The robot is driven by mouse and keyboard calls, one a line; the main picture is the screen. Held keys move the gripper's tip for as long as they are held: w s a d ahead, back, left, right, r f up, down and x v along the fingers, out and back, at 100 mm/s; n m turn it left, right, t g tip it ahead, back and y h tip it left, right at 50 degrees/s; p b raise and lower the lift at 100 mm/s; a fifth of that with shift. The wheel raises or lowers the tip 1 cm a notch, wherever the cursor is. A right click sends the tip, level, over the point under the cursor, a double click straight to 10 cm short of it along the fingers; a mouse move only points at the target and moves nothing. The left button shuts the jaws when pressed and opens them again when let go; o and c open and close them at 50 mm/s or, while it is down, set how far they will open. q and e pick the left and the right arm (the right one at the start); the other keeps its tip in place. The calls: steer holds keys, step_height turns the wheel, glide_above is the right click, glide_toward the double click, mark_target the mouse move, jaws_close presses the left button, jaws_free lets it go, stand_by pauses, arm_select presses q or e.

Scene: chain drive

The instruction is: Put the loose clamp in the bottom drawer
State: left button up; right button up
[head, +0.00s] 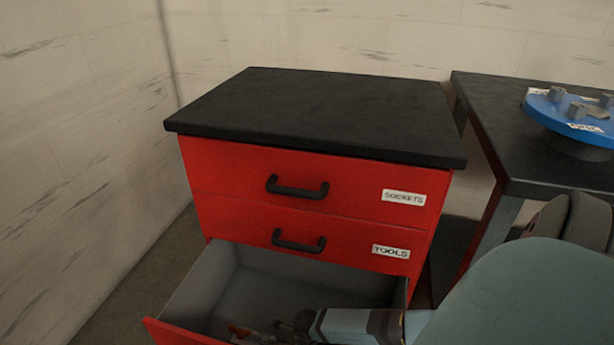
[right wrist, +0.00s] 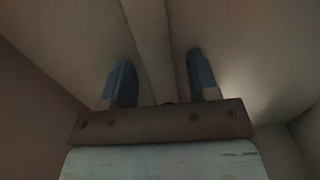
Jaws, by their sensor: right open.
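The bottom drawer (head: 204,283) of the red cabinet is pulled out, with its grey inside showing. My right arm reaches down into it from the right. My right gripper (head: 291,325) is inside the drawer, low in the head view. In the right wrist view the two blue-grey fingers of the right gripper (right wrist: 161,80) stand apart with nothing held between them. A small reddish thing (head: 239,331) lies in the drawer left of the gripper; it may be the clamp, but it is too small to tell. My left gripper is out of view.
The upper drawers, labelled SOCKETS (head: 403,198) and TOOLS (head: 391,252), are shut. The cabinet's black top (head: 320,110) is bare. A dark bench (head: 480,115) at the right carries a blue round disc (head: 555,112) with grey blocks. A wall stands close on the left.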

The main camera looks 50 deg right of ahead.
step_height(320, 180, up, 4)
steer(key=shift+r+p, duration=0.25)
steer(key=shift+p, duration=0.95)
step_height(320, 180, up, 4)
steer(key=shift+f+p, duration=0.2)
steer(key=shift+p, duration=0.6)
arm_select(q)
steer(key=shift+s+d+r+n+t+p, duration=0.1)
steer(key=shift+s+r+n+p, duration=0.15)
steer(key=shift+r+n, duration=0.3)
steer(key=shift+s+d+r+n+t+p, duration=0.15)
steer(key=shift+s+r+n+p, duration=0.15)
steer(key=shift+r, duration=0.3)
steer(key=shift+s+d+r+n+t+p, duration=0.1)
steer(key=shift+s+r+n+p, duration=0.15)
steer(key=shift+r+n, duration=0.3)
arm_select(e)
steer(key=shift+r, duration=2.05)
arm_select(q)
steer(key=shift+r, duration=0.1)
